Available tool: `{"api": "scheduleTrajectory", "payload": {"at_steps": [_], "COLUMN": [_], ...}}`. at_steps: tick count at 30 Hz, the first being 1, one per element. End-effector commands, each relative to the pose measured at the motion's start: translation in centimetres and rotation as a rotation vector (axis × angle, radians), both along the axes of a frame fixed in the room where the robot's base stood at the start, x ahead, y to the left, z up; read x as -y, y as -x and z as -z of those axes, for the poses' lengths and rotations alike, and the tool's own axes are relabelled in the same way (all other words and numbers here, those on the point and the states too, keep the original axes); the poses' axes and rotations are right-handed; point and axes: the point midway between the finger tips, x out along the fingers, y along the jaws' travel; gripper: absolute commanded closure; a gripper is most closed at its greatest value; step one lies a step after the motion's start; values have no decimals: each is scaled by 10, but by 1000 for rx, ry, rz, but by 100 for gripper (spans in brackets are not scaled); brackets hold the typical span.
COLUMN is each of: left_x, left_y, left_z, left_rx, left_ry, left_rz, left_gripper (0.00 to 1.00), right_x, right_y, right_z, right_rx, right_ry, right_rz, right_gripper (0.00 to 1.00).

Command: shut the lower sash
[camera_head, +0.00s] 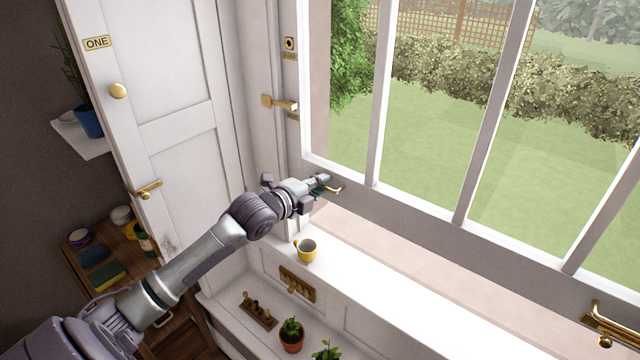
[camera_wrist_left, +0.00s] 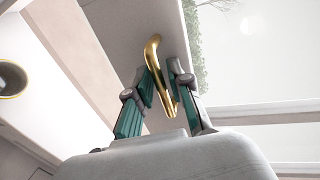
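The lower sash (camera_head: 430,221) is a white-framed window panel with upright bars, raised so that a gap shows between its bottom rail and the sill. A brass handle (camera_head: 336,189) is on the left part of the rail. My left gripper (camera_head: 325,184) is at this handle. In the left wrist view, the brass handle (camera_wrist_left: 153,55) runs between the two teal-padded fingers (camera_wrist_left: 163,85), which are close on both sides of it and look shut on it. A second brass handle (camera_head: 612,320) is on the rail at the far right. My right gripper is not in view.
Potted plants (camera_head: 291,335) stand on a lower ledge. A white door (camera_head: 175,90) and wooden shelves (camera_head: 75,262) are at left.

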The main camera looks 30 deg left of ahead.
Motion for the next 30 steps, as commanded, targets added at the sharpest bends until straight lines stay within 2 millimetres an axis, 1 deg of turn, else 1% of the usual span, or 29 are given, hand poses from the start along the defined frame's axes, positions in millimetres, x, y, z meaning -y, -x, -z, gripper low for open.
{"api": "scheduleTrajectory", "payload": {"at_steps": [6, 7, 10, 23, 26, 29, 30], "left_x": [0, 0, 0, 0, 0, 0, 0], "left_y": [0, 0, 0, 0, 0, 0, 1], "left_z": [0, 0, 0, 2, 10, 27, 36], "left_rx": [0, 0, 0, -2, -5, -7, -10], "left_ry": [0, 0, 0, 0, -1, 0, -2], "left_rz": [0, 0, 0, 0, -1, 0, -1], "left_gripper": [80, 83, 100, 100, 100, 100, 100], "right_x": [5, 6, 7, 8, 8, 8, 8], "right_y": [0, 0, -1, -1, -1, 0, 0], "right_z": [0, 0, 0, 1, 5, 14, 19], "right_rx": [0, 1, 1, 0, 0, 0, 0], "right_ry": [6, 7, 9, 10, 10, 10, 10], "right_rz": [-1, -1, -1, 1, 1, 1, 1], "right_gripper": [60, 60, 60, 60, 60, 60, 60]}}
